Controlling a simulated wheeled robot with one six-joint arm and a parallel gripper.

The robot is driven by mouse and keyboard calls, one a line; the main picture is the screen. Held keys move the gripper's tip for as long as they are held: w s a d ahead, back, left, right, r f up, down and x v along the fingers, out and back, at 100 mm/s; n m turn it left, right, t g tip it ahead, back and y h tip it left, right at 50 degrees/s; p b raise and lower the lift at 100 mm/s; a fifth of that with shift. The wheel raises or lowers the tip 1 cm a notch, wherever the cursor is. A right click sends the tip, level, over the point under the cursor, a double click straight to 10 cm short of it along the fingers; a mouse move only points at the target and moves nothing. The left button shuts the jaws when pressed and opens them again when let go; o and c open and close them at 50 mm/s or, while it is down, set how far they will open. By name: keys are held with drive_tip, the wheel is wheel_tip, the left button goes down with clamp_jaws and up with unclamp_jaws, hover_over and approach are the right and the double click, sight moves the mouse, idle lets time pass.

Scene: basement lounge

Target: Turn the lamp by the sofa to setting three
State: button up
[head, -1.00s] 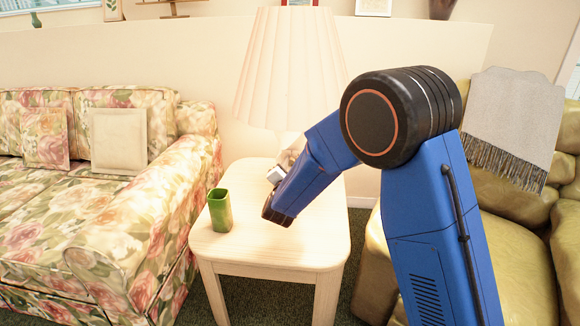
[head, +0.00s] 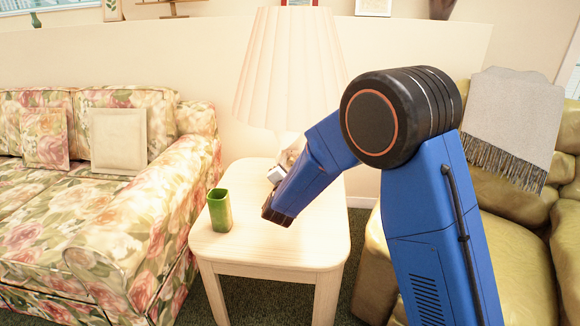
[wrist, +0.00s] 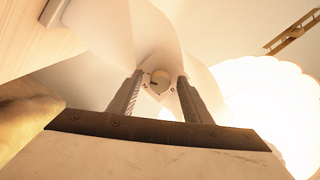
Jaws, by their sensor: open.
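The lamp (head: 285,70) has a pale pleated shade and stands on the small light wooden table between two sofas. Its lower body is mostly hidden behind my arm in the head view. In the wrist view a round, pale knob (wrist: 160,81) with a dark mark and small marks around it sits on the lamp's smooth pale body. My gripper (wrist: 158,88) is open, one finger on each side of the knob, with gaps visible. I cannot tell how far the fingertips are from it in depth.
A green cup (head: 220,212) stands on the table (head: 265,248), left of my arm. A floral sofa (head: 130,225) is on the left. An olive sofa (head: 515,235) with a grey fringed throw (head: 515,120) is on the right. The shade glows brightly in the wrist view (wrist: 275,110).

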drive_tip(key=shift+s, duration=0.15)
drive_tip(key=s, duration=1.7)
drive_tip(key=shift+a, duration=0.3)
drive_tip(key=s+d+r+n+g+y, duration=0.2)
drive_tip(key=d+r+n+g, duration=0.15)
drive_tip(key=d, duration=0.35)
drive_tip(key=s+d+r+n+g+y, duration=0.2)
drive_tip(key=d+r+n+y, duration=0.1)
drive_tip(key=d+r, duration=0.3)
drive_tip(key=s+d+f+n+g+h, duration=0.2)
drive_tip(key=s+d+g, duration=0.2)
drive_tip(key=s+d, duration=0.8)
drive_tip(key=s+d+f+n+g+h, duration=0.2)
drive_tip(key=s+d, duration=1)
drive_tip(key=s, duration=0.6)
drive_tip(key=shift+f+g, duration=0.3)
drive_tip(key=shift+g, duration=0.55)
